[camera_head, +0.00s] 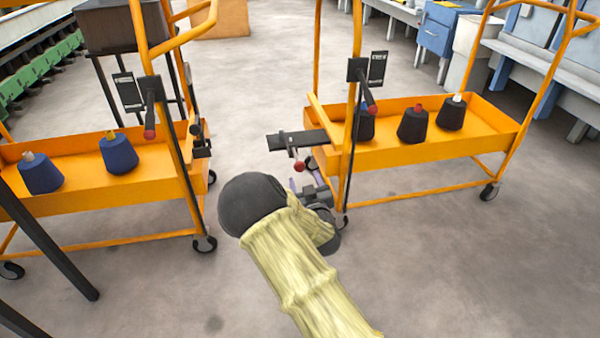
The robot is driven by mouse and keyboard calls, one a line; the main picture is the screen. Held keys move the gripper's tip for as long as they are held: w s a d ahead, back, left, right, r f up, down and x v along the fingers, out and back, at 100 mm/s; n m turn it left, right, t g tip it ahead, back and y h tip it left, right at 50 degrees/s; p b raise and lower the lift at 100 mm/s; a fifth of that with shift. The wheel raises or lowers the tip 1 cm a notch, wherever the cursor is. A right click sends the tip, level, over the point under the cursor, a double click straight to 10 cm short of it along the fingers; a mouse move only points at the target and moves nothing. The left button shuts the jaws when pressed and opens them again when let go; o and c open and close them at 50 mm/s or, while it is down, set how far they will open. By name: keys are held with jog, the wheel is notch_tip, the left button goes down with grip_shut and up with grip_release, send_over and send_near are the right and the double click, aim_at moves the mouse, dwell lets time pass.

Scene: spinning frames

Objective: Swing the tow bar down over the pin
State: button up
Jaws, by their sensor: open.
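The black tow bar (290,141) sticks out from the left end of the right orange cart (430,150), roughly level, its free end pointing at the left cart (150,180). A red ball knob (299,166) hangs just below it. A dark bracket (201,143) sits on the near end of the left cart; the pin cannot be clearly made out there. The bar's end is apart from that bracket, across a gap. My gripper (308,190) is open, low beside the right cart's corner post, just below the red knob. My arm hides part of it.
Both carts carry yarn cones, dark ones (412,125) right and blue ones (119,153) left. Red-tipped levers (150,120) stand on their posts. Grey floor (260,90) is clear between the carts. Blue cabinets (445,30) line the back right.

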aim_at(300, 169)
jog(key=b+x, duration=0.2)
jog(key=x, duration=0.3)
jog(key=shift+w+f, duration=0.15)
jog(key=shift+w, duration=0.05)
jog(key=shift+w+a, duration=0.25)
jog(key=shift+w, duration=0.35)
